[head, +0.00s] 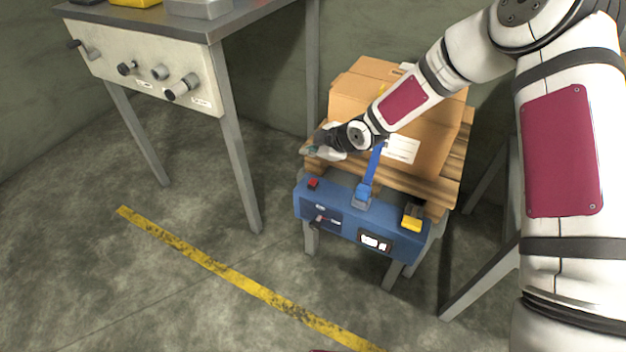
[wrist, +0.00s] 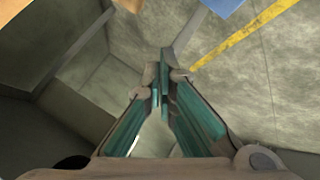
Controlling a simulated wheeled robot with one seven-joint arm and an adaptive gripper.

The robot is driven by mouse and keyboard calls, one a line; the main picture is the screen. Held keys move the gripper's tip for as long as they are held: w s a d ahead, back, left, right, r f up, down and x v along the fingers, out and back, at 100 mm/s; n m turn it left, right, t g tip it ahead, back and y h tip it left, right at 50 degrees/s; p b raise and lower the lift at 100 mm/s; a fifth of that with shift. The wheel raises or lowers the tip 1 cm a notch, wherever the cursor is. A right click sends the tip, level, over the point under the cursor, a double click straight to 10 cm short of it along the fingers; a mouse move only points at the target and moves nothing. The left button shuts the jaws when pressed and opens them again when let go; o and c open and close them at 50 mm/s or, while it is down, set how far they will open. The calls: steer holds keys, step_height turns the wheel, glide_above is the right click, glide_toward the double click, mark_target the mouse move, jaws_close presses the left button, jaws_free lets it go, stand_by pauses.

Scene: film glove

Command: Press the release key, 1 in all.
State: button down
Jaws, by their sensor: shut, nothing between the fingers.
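A blue control panel (head: 335,222) fronts a low stand in the head view. A small red key (head: 313,183) sits on its top at the left end, and a yellow part (head: 412,217) sits at the right end. I cannot read which one is the release key. My gripper (head: 314,151) is shut and empty, near the left end of the wooden pallet, beyond the red key in the picture and apart from it. In the wrist view the fingers (wrist: 161,80) meet above the floor, and a corner of the blue panel (wrist: 222,5) shows at the top.
A cardboard box (head: 430,130) with a blue strap (head: 372,170) stands on the wooden pallet (head: 455,170). A grey workbench (head: 150,65) with knobs stands on the left. A yellow line (head: 235,277) crosses the open floor in front.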

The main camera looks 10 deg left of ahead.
mark_target(312, 182)
steer(key=shift+f, duration=0.1)
step_height(312, 182, down, 9)
steer(key=b, duration=0.6)
stand_by(1.4)
steer(key=shift+f+b, duration=0.25)
steer(key=shift+b, duration=0.3)
steer(key=shift+f+b, duration=0.45)
steer(key=shift+f, duration=0.05)
stand_by(0.5)
stand_by(0.4)
steer(key=shift+r+p, duration=0.6)
steer(key=shift+r, duration=0.35)
steer(key=shift+r+p, duration=1.7)
steer(key=shift+r, duration=0.85)
